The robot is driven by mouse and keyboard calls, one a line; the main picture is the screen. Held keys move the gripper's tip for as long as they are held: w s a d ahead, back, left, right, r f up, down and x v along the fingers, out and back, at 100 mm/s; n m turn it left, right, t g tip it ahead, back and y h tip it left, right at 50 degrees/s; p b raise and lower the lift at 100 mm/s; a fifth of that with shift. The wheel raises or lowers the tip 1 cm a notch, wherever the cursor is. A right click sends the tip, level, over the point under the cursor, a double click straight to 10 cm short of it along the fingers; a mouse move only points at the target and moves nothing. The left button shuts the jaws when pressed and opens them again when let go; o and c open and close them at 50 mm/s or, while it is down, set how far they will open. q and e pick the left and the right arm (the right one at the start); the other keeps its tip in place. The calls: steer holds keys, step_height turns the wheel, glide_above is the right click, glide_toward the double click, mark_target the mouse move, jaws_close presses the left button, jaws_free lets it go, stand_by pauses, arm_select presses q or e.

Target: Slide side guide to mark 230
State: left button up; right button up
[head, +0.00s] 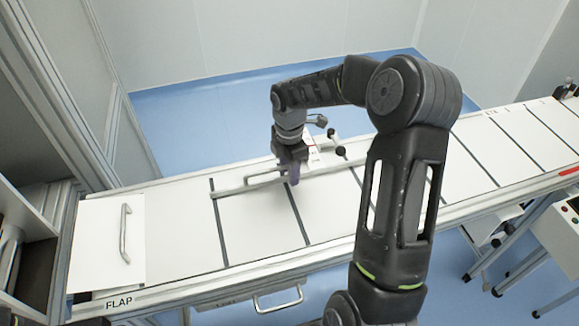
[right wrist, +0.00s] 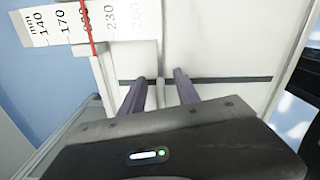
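The side guide (head: 235,187) is a long pale bar lying across the white conveyor bed, with a loop handle on it. My right gripper (head: 291,174) reaches down at the guide. In the right wrist view its two purple fingers (right wrist: 160,88) stand apart, with a thin pale bar between them and gaps visible on both sides; their tips' contact is unclear. The mm scale (right wrist: 120,22) shows 140, 170, 230 and 260. A red pointer line (right wrist: 88,32) covers the mark between 170 and 230. My left gripper is not in view.
Dark cross strips divide the white bed (head: 260,222). A flap with a handle (head: 124,235) is at the left end. Dark knobs (head: 341,151) stand near the guide's far side. A cabinet wall is at the left; blue floor lies behind.

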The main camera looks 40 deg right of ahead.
steer(key=shift+c, duration=0.5)
jaws_close()
steer(key=shift+w, duration=0.25)
stand_by(0.9)
steer(key=shift+w+d, duration=0.15)
steer(key=shift+w, duration=0.2)
steer(key=shift+w+d+r+p, duration=0.1)
steer(key=shift+w+d+p, duration=0.2)
steer(key=shift+w, duration=0.55)
steer(key=shift+c, duration=2.2)
jaws_free()
steer(key=o, duration=0.6)
steer(key=shift+c, duration=0.2)
